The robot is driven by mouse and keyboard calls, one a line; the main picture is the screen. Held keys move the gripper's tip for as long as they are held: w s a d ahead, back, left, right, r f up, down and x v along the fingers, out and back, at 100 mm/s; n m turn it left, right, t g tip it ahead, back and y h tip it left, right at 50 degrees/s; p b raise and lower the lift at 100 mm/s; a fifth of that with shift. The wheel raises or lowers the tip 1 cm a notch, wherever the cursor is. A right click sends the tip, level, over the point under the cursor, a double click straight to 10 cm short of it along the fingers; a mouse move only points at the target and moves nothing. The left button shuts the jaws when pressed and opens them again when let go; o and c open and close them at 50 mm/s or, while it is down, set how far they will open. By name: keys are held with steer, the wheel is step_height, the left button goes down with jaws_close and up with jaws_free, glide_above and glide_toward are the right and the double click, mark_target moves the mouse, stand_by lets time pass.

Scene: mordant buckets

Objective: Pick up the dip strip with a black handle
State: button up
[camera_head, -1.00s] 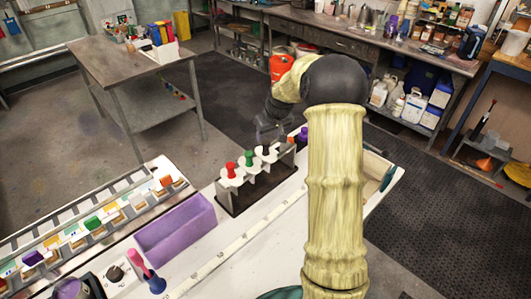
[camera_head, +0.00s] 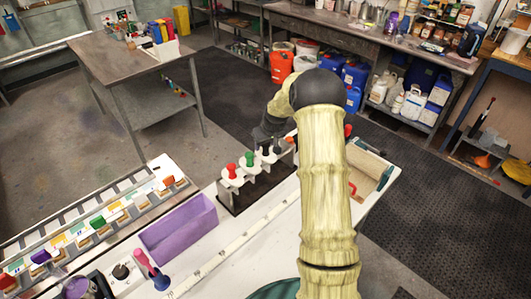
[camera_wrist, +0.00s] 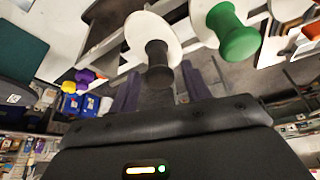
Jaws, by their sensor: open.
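The dip strip with a black handle (camera_wrist: 157,60) shows in the wrist view, its black knob standing out from a round white disc. In the head view its white top (camera_head: 268,157) sits in the dark rack (camera_head: 238,199), beside the green-handled strip (camera_head: 250,159) and the red-handled strip (camera_head: 231,171). The green handle (camera_wrist: 236,38) is also large in the wrist view. My gripper (camera_wrist: 160,88) is open, with its two dark fingers to either side of the black handle. Whether they touch it cannot be told. In the head view my gripper and wrist partly hide the rack's far end.
A purple trough (camera_head: 177,231) lies left of the rack, with a tray of coloured tabs (camera_head: 90,230) beyond it. A pink-and-blue tool (camera_head: 152,270) stands in front. A wooden box (camera_head: 358,170) is right of my arm. A measuring strip (camera_head: 235,240) runs along the white bench.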

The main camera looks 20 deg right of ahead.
steer(key=shift+w+f, duration=0.1)
steer(key=shift+f, duration=0.25)
jaws_close()
stand_by(0.3)
